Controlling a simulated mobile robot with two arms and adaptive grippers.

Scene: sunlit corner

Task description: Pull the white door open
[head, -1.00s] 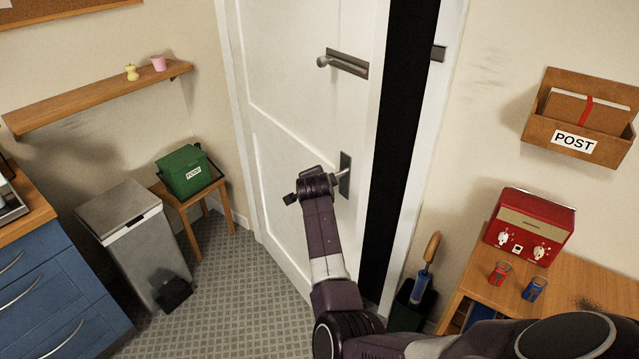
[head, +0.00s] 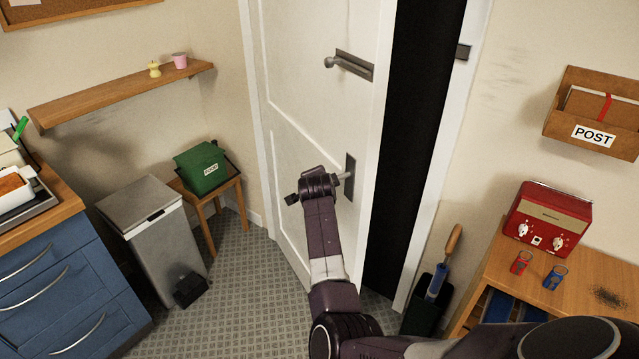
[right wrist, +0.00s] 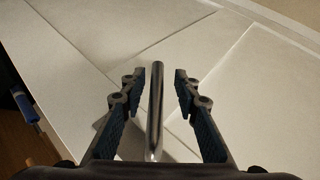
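The white door (head: 305,130) stands ajar, with a dark gap between its right edge and the frame. Its lever handle (head: 346,176) is silver on a dark plate. A latch bolt (head: 345,64) sits higher on the door. My right gripper (head: 322,184) is at the lever; my wrist hides its fingers in the head view. In the right wrist view, the fingers of my right gripper (right wrist: 157,82) are apart on either side of the lever (right wrist: 156,110), with space visible on both sides. My left gripper is not in view.
A grey pedal bin (head: 155,235) and a small table with a green box (head: 203,168) stand left of the door. Patterned floor is clear before the door.

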